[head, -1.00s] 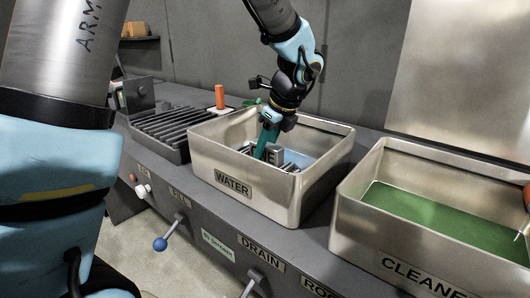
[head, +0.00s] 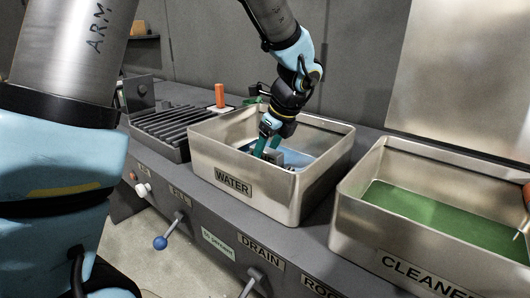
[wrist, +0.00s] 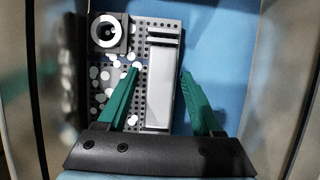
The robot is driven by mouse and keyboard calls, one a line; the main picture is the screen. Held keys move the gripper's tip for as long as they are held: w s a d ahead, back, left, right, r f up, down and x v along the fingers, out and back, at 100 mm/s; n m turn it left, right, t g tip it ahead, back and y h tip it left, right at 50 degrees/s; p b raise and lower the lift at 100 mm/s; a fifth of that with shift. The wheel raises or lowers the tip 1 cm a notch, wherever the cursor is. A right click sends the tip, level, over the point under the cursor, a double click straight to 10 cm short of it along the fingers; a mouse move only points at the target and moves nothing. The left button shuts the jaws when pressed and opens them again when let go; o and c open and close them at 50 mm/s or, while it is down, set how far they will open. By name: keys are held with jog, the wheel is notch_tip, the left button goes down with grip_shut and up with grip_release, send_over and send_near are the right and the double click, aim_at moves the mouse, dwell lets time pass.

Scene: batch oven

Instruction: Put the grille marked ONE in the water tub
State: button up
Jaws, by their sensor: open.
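The grille (wrist: 105,98) is a grey perforated plate with white blotches, a ring-shaped part at one corner and a pale bar (wrist: 161,95) along one side. It lies inside the steel water tub (head: 232,184), over blue water. In the head view only a grey upper part of the grille (head: 273,158) shows; the tub's front wall hides the rest. My gripper (wrist: 159,76) is open, its green fingers on either side of the pale bar with gaps visible. It also shows inside the tub in the head view (head: 267,152). No marking is readable on the grille now.
A tub marked CLEANER (head: 365,223) with green liquid stands to the right. A dark ribbed rack (head: 160,129) and an orange upright piece (head: 219,96) are to the left. Lever handles (head: 160,243) project from the bench front.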

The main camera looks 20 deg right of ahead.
jog(key=shift+r, duration=0.1)
jog(key=v, duration=1.2)
